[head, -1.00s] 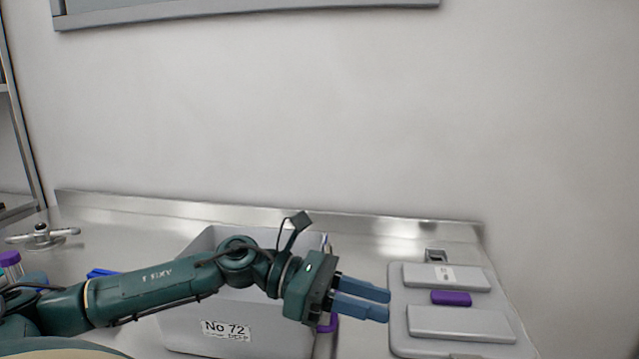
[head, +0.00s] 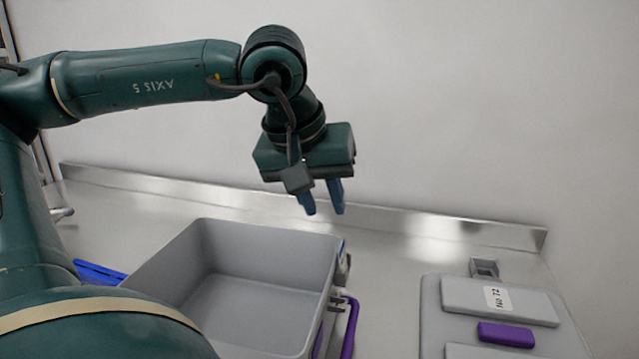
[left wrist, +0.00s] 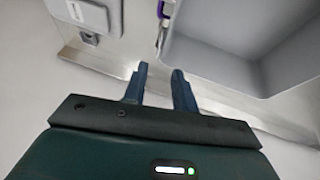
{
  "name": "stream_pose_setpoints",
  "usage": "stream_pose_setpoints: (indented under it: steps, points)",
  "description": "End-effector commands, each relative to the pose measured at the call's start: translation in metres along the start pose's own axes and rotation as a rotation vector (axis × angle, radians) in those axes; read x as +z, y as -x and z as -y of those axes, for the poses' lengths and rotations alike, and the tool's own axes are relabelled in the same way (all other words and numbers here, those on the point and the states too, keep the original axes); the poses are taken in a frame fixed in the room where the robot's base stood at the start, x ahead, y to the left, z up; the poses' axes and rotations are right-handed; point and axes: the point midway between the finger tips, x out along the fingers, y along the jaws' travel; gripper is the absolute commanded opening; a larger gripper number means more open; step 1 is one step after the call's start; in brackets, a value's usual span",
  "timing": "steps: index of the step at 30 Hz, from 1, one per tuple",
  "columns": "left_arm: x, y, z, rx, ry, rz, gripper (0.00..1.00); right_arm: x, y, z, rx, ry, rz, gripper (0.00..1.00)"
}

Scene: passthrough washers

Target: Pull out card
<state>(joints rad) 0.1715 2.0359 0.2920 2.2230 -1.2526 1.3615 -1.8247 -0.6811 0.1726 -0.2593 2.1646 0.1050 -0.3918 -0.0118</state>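My left gripper (head: 323,207) is open and empty, pointing down above the back of the steel counter, against the wall behind. Its two blue fingers are apart in the left wrist view (left wrist: 160,74). I cannot make out a card for certain. A grey bin (head: 255,262) stands open and looks empty, below and to the left of the gripper. A purple handle-like part (head: 350,328) is at its right side. A grey flat unit (head: 431,310) with raised panels and a purple block (head: 506,334) lies at the right, apart from the gripper. My right gripper is out of view.
A small metal fitting (head: 484,268) sits behind the grey unit. Blue items (head: 98,272) lie left of the bin. The wall and a low steel backsplash (head: 400,218) bound the counter. Bare counter shows between bin and unit.

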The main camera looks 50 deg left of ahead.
Motion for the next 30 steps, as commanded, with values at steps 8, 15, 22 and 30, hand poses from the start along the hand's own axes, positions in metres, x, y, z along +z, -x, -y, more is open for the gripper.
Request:
stream_pose_setpoints:
  steps: [8, 15, 22, 30]
  points:
    - [0.001, -0.058, 0.000, -0.001, 0.003, 0.007, 0.28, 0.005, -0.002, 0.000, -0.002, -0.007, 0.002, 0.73]
    - [0.001, -0.091, 0.000, 0.001, 0.004, 0.005, 0.28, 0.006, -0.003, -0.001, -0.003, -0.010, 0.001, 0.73]
    - [0.001, -0.101, -0.001, 0.003, 0.004, 0.003, 0.28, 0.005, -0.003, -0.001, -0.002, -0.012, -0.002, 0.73]
    - [0.001, -0.100, -0.001, 0.003, 0.004, 0.003, 0.24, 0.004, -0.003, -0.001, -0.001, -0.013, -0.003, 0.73]
